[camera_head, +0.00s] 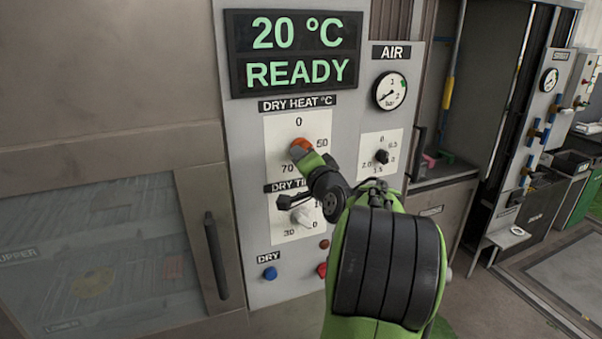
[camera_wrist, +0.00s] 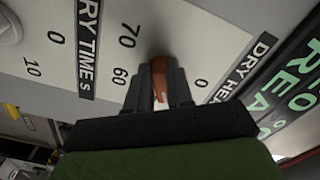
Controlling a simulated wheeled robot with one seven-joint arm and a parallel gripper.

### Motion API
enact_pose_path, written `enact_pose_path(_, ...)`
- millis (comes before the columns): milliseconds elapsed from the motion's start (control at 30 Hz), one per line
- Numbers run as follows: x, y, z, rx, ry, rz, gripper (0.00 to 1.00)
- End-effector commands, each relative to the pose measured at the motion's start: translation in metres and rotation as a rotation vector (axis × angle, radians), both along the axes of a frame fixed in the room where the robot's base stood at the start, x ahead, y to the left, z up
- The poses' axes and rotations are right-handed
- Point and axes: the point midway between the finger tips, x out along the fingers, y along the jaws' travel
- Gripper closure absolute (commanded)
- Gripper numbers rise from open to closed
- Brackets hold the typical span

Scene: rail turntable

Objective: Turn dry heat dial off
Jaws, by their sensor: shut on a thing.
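The dry heat dial (camera_head: 301,143) is an orange-red knob on a white plate under the label DRY HEAT °C, with 0 at the top, 50 at the right and 70 at the lower left. My gripper (camera_head: 299,153) reaches it from the lower right and is shut on it. In the wrist view, the knob (camera_wrist: 160,72) sits between the two dark fingers (camera_wrist: 160,88), with the marks 70, 60 and 0 around it. The fingers hide much of the knob, and I cannot tell which mark it points to. The display (camera_head: 296,52) above reads 20 °C READY.
The white dry time dial (camera_head: 301,215) is just below, close to my arm. The black air knob (camera_head: 382,157) and a round gauge (camera_head: 390,91) are to the right. A blue button (camera_head: 270,273) is lower down. A cabinet door with a dark handle (camera_head: 216,255) stands at the left.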

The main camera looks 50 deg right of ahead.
Motion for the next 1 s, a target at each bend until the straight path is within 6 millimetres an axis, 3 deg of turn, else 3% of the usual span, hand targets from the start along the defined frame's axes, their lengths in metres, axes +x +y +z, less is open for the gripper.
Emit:
enact_pose_path(200,0.0,-0.001,-0.009,-0.179,0.104,0.002,1.0)
enact_pose_path(1000,-0.005,-0.01,-0.012,-0.769,0.46,0.003,1.0)
